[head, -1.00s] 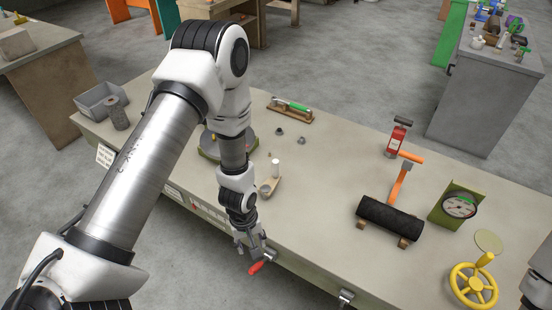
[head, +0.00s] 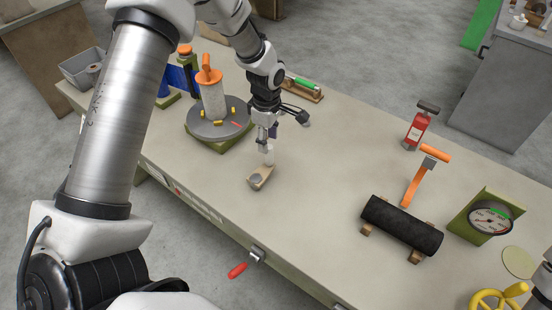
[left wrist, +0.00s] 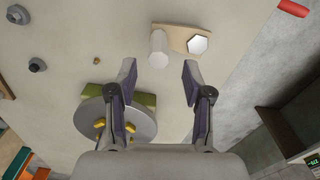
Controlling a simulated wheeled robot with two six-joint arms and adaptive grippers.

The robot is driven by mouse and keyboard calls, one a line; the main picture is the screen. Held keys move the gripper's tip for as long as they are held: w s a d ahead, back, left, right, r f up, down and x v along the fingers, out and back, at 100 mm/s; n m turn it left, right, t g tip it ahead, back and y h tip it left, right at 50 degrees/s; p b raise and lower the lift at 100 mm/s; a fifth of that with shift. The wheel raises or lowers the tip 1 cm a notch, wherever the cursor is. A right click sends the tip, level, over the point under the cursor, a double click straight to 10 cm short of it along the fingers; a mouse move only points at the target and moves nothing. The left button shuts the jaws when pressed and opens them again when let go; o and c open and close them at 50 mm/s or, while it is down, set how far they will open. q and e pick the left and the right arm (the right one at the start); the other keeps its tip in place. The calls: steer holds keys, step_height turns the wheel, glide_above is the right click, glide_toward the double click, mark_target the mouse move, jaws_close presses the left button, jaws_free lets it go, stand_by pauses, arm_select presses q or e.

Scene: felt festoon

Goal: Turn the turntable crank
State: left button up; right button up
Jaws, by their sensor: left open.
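The crank is a small wooden arm (head: 261,177) with an upright white knob (head: 269,156) at its far end and a grey hexagonal hub at its near end. It lies on the bench in front of the grey turntable disc (head: 200,131). My left gripper (head: 265,143) is open, pointing down just above the white knob. In the left wrist view, the white knob (left wrist: 158,48) shows beyond the open fingertips, about midway between them. I cannot tell whether they touch it.
A red handle (head: 237,270) sticks out at the bench's front edge. An orange-handled cylinder (head: 212,98) and yellow pieces stand on the turntable. A black roll (head: 402,226), a gauge (head: 489,219) and a yellow wheel (head: 497,299) are to the right.

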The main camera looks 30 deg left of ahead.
mark_target(269, 158)
arm_select(q)
steer(key=shift+s+f, duration=0.1)
steer(key=shift+f, duration=0.25)
steer(key=shift+d+f, duration=0.1)
steer(key=shift+f, duration=0.2)
steer(key=f, duration=0.2)
steer(key=f+p, duration=0.1)
steer(key=f, duration=0.1)
steer(key=f+p, duration=0.1)
steer(key=f, duration=0.1)
steer(key=shift+w+f, duration=0.1)
steer(key=shift+w, duration=0.2)
steer(key=shift+s+f, duration=0.1)
steer(key=shift+f, duration=0.35)
arm_select(e)
steer(key=shift+w+r, duration=0.1)
steer(key=shift+r, duration=0.65)
arm_select(q)
steer(key=shift+c, duration=0.4)
jaws_close()
